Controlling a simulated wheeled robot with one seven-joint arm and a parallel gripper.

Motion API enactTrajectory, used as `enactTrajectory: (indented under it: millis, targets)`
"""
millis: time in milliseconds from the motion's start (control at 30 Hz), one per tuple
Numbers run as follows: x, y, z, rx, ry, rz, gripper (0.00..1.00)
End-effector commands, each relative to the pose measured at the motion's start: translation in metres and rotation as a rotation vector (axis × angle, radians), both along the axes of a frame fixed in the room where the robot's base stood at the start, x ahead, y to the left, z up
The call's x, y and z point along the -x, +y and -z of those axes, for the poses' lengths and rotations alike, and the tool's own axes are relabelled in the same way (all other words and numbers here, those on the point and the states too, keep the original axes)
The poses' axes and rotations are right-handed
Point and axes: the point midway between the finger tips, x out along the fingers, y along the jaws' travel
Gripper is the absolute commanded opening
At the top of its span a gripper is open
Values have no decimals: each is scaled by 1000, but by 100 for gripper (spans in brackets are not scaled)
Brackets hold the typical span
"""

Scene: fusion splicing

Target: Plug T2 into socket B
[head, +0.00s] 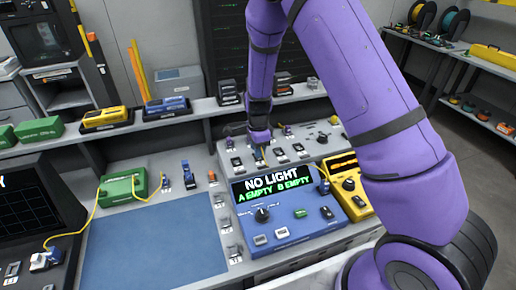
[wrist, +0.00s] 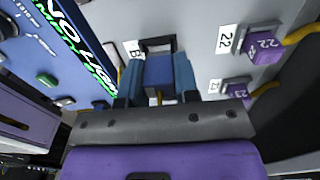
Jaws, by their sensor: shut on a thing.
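My gripper (wrist: 156,72) is shut on a blue block-like plug (wrist: 158,74), shown between the fingers in the wrist view. No label on it can be read, so I cannot confirm it is T2. Just beyond it is a dark-framed socket (wrist: 158,43) beside a white label (wrist: 132,48) that looks like a sideways B. The plug overlaps the socket in view; I cannot tell whether it is touching or inside. In the head view my gripper (head: 260,150) points down behind the display (head: 272,184), which reads "NO LIGHT, A EMPTY, B EMPTY". The plug is mostly hidden there.
Purple plugs marked 22 (wrist: 262,48) and 23 (wrist: 238,90), with yellow cables, are right of the socket in the wrist view. In the head view, a blue console (head: 300,228) and a yellow device (head: 352,190) stand in front. A blue mat (head: 150,245) is clear.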

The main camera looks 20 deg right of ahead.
Motion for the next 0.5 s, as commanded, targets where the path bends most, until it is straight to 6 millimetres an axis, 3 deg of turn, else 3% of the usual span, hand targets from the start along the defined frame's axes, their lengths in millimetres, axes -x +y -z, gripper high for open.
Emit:
enactTrajectory:
  millis: [500]
  targets:
    - [0,0,6,0,0,0,6]
